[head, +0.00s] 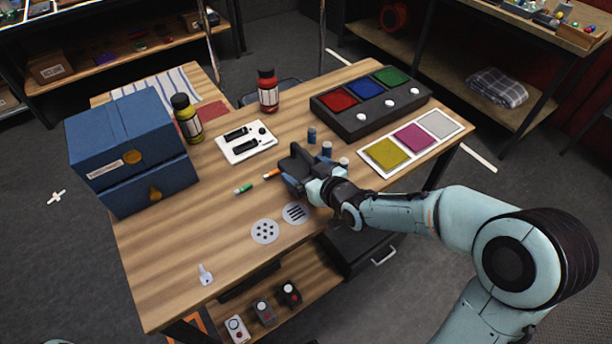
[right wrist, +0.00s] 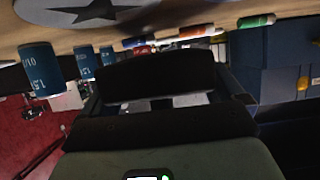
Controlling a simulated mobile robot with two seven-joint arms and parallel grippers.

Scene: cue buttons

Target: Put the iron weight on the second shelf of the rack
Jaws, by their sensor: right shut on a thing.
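My right gripper (head: 297,170) is over the right half of the wooden table, low near its top. It is shut on a dark grey block (head: 296,158), which looks like the iron weight; the fingers hide part of it. In the right wrist view the dark block (right wrist: 160,78) fills the space in front of the palm. Shelving with wooden boards stands at the back left (head: 130,62) and at the back right (head: 455,80); I cannot tell which is the rack or which level is its second shelf. My left gripper is not in view.
Small blue cylinders (head: 312,135) stand close to my right gripper. Markers (head: 272,174) lie to its left. A blue cabinet (head: 130,150), bottles (head: 267,90), a button box (head: 370,100) and a tray of coloured squares (head: 455,134) are on the table. The table's front left is mostly clear.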

